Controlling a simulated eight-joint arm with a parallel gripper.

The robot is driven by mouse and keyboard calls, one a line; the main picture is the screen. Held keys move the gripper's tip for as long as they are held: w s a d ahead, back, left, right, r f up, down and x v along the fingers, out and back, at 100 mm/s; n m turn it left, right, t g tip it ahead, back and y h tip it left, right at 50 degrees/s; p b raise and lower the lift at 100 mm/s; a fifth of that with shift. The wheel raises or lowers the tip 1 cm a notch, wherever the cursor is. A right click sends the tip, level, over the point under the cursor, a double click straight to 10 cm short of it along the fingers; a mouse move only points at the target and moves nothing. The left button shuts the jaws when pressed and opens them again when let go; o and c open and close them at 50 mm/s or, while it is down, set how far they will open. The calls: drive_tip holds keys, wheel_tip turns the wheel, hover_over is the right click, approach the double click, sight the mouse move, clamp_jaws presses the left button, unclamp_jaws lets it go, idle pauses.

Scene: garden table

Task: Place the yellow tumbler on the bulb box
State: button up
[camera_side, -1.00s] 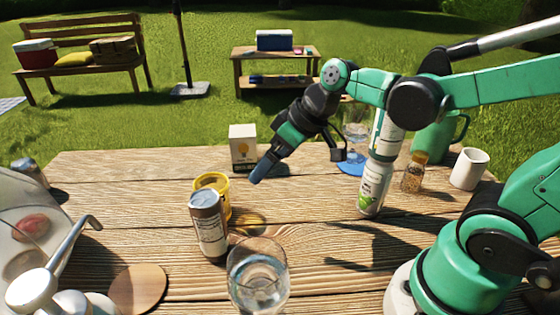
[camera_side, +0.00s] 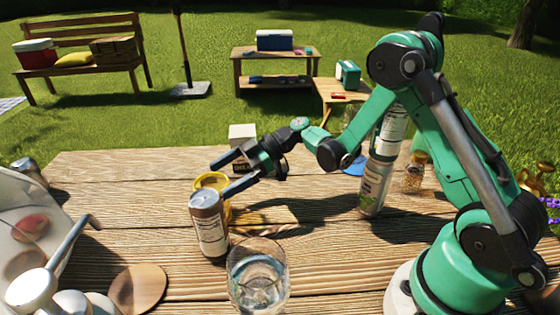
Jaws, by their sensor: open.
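The yellow tumbler (camera_side: 213,181) stands upright on the wooden table, partly hidden behind a brown and white can (camera_side: 208,226). The bulb box (camera_side: 243,136) is a small white carton behind it, its front partly covered by my gripper. My gripper (camera_side: 218,178) is open, with its two dark fingers spread on either side of the tumbler's upper part. One finger reaches past the tumbler's far side and the other past its near right side. I cannot tell whether either finger touches it.
A clear glass of water (camera_side: 258,278) stands at the front. A white and green spray can (camera_side: 376,175) and a spice jar (camera_side: 414,173) stand to the right. A round wooden disc (camera_side: 138,289) lies front left, beside a metal-handled object.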

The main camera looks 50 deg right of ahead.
sight(211, 184)
drive_tip(key=shift+x, duration=1.8)
drive_tip(key=c, duration=1.2)
